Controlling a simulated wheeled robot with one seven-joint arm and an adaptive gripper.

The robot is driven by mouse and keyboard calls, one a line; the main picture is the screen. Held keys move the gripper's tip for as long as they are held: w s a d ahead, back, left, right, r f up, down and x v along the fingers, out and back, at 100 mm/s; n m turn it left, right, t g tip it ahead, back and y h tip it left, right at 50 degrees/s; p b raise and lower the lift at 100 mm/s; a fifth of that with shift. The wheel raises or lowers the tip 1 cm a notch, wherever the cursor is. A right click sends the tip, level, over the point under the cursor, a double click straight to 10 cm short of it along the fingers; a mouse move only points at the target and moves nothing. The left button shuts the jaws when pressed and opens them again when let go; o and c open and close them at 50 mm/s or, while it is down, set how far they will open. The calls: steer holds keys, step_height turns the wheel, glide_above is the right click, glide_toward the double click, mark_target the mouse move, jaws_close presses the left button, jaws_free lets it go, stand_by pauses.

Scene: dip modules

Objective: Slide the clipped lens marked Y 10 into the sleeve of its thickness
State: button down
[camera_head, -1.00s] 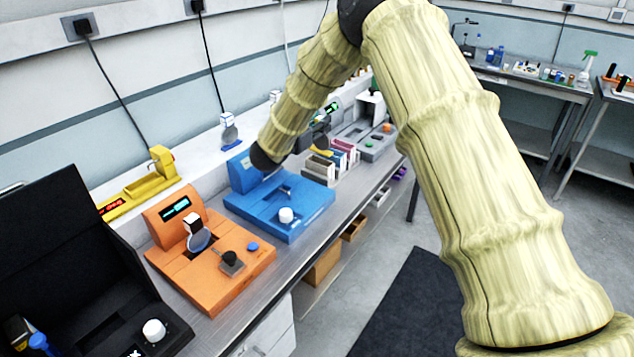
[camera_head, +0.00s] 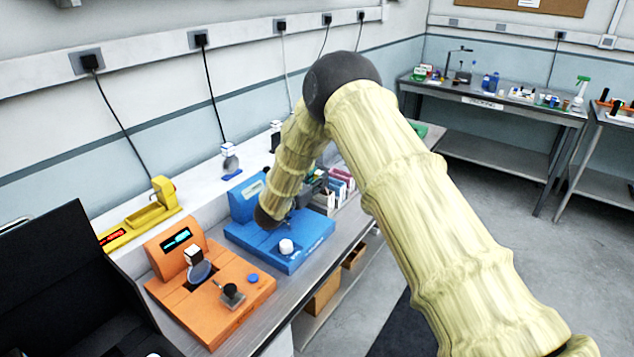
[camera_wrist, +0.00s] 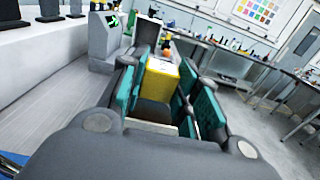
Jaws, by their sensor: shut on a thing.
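My gripper (camera_wrist: 160,88) has teal finger pads and is shut on a yellow block with a pale top edge (camera_wrist: 161,80), which looks like the clip. No Y 10 mark is readable, and no lens shows below it. In the head view my arm hides most of the gripper, which is beyond the blue device (camera_head: 290,232). The sleeves (camera_head: 341,183), a row of narrow upright boxes in several colours, stand just right of it, partly hidden. Their thickness marks cannot be read.
An orange device (camera_head: 212,300) holds a white-topped clip with a round lens (camera_head: 199,270). Another clipped lens (camera_head: 230,158) stands on the back ledge. A yellow instrument (camera_head: 150,210) and a black open case (camera_head: 60,285) are at left.

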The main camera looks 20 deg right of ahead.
step_height(320, 180, down, 2)
steer(key=shift+w+f, duration=0.1)
steer(key=shift+w, duration=0.05)
steer(key=c, duration=1.1)
jaws_free()
steer(key=shift+o, duration=0.2)
steer(key=b+v, duration=0.3)
steer(key=v, duration=0.8)
steer(key=shift+s+a, duration=0.35)
steer(key=shift+s, duration=0.05)
